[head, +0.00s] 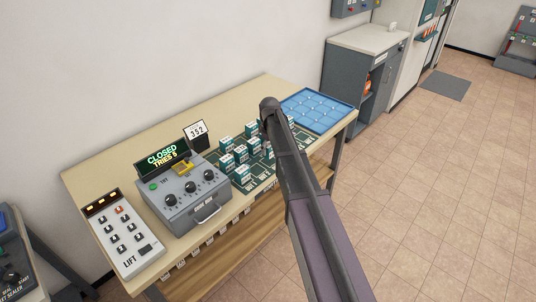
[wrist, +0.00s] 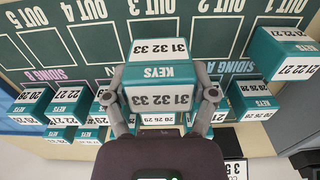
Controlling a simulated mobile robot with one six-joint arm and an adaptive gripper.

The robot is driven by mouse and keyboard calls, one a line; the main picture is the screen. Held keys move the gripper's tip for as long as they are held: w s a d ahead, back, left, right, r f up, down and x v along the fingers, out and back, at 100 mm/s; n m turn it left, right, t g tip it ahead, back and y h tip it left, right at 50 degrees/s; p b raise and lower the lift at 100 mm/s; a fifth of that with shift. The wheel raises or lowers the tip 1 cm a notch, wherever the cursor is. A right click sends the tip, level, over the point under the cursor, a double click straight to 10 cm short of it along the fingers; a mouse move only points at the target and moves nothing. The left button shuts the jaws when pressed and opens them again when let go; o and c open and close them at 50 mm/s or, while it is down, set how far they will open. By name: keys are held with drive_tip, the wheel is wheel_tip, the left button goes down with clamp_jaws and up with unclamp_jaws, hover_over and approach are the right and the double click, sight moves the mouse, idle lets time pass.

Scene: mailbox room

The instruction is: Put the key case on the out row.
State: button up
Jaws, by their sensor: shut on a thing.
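My gripper (wrist: 160,85) is shut on a teal and white key case (wrist: 162,72) marked KEYS and 31 32 33, with a finger on each side. The case is held over the dark green board (wrist: 92,45). Beyond it in the wrist view is the out row, with the labels OUT 1 to OUT 5; OUT 3 (wrist: 147,6) lies just past the case. In the head view my arm hides the gripper and the held case.
In the head view the grey CLOSED box (head: 180,195), the LIFT panel (head: 125,235) and a blue tray (head: 317,110) share the bench (head: 90,175).

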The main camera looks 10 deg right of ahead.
sight(269, 153)
drive_tip(key=shift+w+f+b, duration=0.25)
drive_tip(key=shift+f+b, duration=0.2)
drive_tip(key=shift+f, duration=0.05)
drive_tip(key=shift+w+f+b, duration=0.2)
drive_tip(key=shift+f+b, duration=0.25)
drive_tip(key=shift+f, duration=0.05)
drive_tip(key=shift+f+b, duration=0.85)
drive_tip(key=shift+b, duration=0.05)
drive_tip(key=shift+f, duration=0.15)
drive_tip(key=o, duration=1.1)
drive_tip(key=shift+r, duration=0.25)
wheel_tip(269, 153, up, 12)
drive_tip(key=p, duration=1.2)
